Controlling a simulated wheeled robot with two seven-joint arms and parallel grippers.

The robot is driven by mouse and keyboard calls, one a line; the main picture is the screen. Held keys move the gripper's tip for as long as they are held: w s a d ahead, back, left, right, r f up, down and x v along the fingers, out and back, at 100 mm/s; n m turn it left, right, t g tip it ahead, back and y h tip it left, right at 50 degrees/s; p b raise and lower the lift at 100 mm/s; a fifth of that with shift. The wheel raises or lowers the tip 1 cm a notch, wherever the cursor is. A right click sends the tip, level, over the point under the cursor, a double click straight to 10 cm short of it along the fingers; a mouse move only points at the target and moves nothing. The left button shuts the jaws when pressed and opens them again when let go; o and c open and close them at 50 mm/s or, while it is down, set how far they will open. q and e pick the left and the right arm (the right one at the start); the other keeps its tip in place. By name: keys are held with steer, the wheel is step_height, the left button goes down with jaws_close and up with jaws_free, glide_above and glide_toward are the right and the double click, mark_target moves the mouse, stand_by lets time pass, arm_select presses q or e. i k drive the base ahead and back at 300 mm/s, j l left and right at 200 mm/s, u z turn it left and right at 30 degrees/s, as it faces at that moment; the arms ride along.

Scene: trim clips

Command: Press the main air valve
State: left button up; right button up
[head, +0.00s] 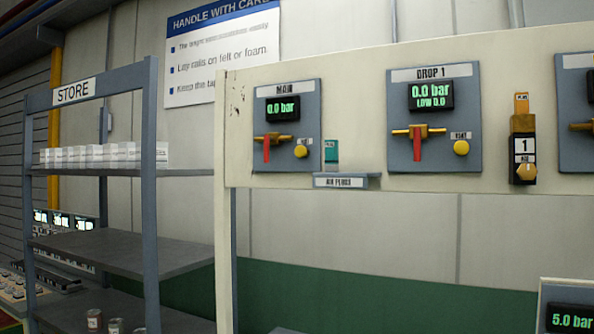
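The main air valve panel (287,126) is a blue-grey plate labelled MAIN on the left part of a cream board. Its display (283,108) reads 0.0 bar. Below the display is a brass valve with a red handle (267,149) that hangs straight down. A round yellow button (300,151) with a small tag above it sits to the right of the handle. Neither of my grippers shows in the head view.
The DROP 1 panel (434,118) to the right reads 0.0 bar, with its red handle down. A green tag stands on a small ledge labelled AIR PERMIT (345,181). A STORE shelf (130,255) with white boxes and cans stands at the left.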

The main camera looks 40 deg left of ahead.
mark_target(267, 139)
steer(key=j+u, duration=0.2)
steer(key=u, duration=0.2)
steer(key=i+j+u, duration=0.1)
steer(key=u, duration=0.25)
steer(key=i+j+u, duration=0.15)
steer(key=u, duration=0.25)
steer(key=i+j+u, duration=0.1)
steer(key=u, duration=0.3)
steer(key=j, duration=0.1)
